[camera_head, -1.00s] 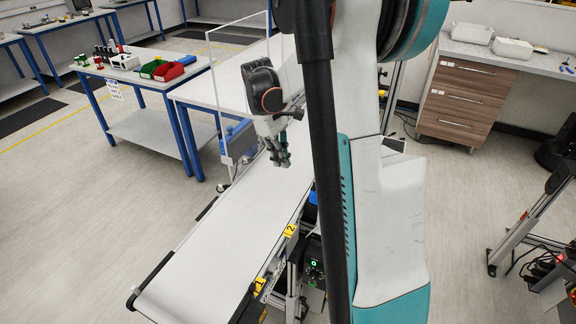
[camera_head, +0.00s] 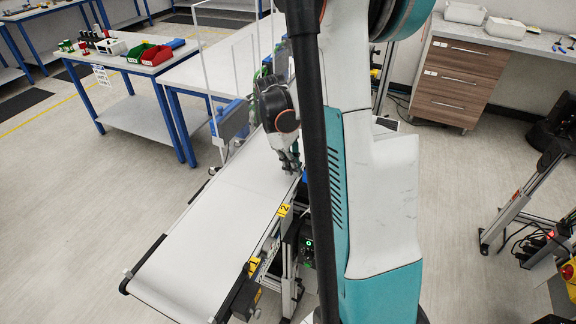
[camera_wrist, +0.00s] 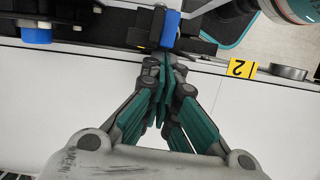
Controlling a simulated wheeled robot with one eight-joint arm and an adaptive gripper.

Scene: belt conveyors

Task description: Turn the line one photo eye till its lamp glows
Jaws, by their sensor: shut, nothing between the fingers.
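My gripper (camera_head: 290,165) is over the right edge of the white belt (camera_head: 215,225), fingers pointing down. In the wrist view my gripper (camera_wrist: 163,65) has its fingers together and empty, with the tips at the belt's dark side rail. A small blue block (camera_wrist: 171,28) in a black bracket lies just beyond the tips; I cannot tell whether they touch it. It may be a photo eye, but no glowing lamp shows on it. A second blue piece (camera_wrist: 36,34) sits farther left along the rail.
A yellow tag marked 2 (camera_wrist: 241,68) is right of the fingers; it also shows in the head view (camera_head: 284,210). A yellow tag marked 1 (camera_head: 253,266) is nearer the belt's front end. A control box (camera_head: 307,243) with a green light hangs below the rail. The belt is bare.

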